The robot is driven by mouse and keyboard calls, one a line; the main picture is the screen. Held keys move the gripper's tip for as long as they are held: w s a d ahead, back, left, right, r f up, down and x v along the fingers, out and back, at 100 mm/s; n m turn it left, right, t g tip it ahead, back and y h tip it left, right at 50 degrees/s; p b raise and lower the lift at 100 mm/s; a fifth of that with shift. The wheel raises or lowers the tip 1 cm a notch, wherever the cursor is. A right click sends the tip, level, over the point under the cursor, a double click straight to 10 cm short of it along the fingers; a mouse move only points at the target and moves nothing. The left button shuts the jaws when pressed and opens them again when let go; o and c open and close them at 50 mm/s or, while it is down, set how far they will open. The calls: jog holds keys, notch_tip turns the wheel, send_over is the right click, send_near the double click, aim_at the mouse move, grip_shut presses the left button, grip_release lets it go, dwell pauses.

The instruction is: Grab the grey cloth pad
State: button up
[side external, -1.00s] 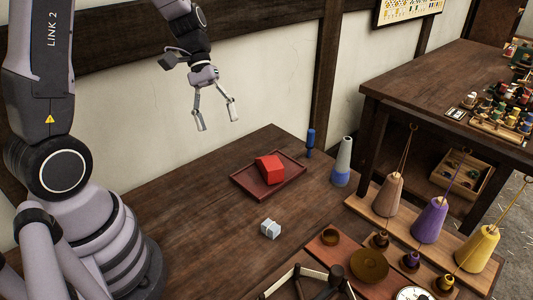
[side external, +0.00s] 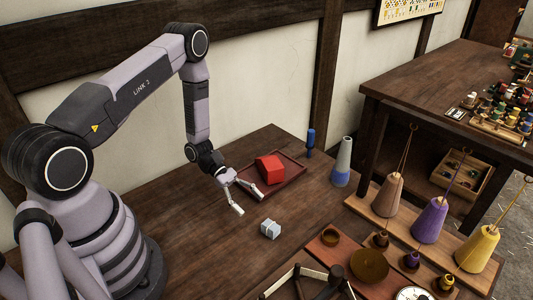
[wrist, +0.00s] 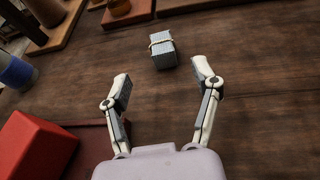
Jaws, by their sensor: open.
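The grey cloth pad (side external: 270,229) is a small light-grey block with a pale band around it, lying on the wooden table in front of the red block's tray. In the wrist view the pad (wrist: 162,49) lies beyond my fingertips, roughly between their lines. My gripper (side external: 248,200) is open and empty, low over the table, to the left of the pad and apart from it. In the wrist view both fingers of my gripper (wrist: 164,84) are spread wide with bare table between them.
A red block (side external: 269,169) sits in a dark red tray (side external: 291,181) close behind my gripper. A blue-grey cone (side external: 341,163) and a blue bottle-like object (side external: 310,142) stand farther back. Thread cones (side external: 430,221) and a wooden board (side external: 329,246) are to the right. The table left of the pad is clear.

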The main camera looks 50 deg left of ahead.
aim_at(265, 221)
jog(key=x, duration=0.8)
jog(key=shift+s+d+f, duration=0.1)
jog(key=shift+d+f, duration=0.05)
jog(key=shift+f, duration=0.05)
jog(key=c, duration=1)
jog(key=shift+c, duration=0.2)
